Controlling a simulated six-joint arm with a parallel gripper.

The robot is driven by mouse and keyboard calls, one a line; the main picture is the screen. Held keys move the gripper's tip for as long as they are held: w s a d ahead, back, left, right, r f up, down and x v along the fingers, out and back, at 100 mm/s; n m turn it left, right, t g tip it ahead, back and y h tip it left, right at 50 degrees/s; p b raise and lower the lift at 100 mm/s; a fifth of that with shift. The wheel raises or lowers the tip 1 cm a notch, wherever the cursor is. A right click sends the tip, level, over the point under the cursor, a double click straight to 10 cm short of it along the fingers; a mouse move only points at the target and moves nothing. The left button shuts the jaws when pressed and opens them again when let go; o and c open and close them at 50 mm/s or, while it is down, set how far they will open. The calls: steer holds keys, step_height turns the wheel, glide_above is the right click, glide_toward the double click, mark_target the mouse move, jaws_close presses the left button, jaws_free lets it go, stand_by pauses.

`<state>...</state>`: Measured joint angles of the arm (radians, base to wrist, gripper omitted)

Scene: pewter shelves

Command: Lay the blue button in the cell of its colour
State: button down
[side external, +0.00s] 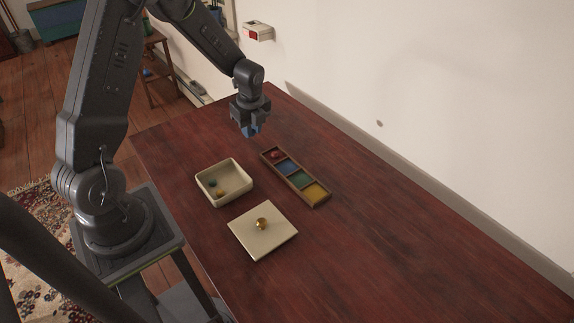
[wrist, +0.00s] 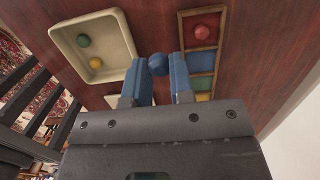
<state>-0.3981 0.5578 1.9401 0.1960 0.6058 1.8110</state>
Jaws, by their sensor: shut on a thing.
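My gripper (side external: 250,126) is shut on the blue button (wrist: 158,64) and holds it above the table, off the back-left end of the sorter. The button shows between the fingertips in the wrist view; blue also shows under the gripper in the side view, but button and fingers are hard to separate there. The brown sorter (side external: 323,201) has a row of cells: red, blue (side external: 286,167), green (side external: 300,180) and yellow (side external: 316,192). A red button (side external: 276,155) lies in the red cell. The blue cell is empty, right of the held button in the wrist view (wrist: 200,62).
A cream box (side external: 211,202) left of the sorter holds a green button (side external: 213,183) and a yellow button (side external: 220,193). A cream lid (side external: 262,243) with a brass knob (side external: 262,223) lies in front. The wall runs behind; the table's right side is clear.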

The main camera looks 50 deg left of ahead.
glide_above(287, 168)
step_height(287, 168, down, 6)
steer(key=shift+d+f, duration=0.1)
steer(key=shift+f, duration=2.05)
steer(key=shift+f, duration=0.15)
steer(key=c, duration=1.3)
jaws_free()
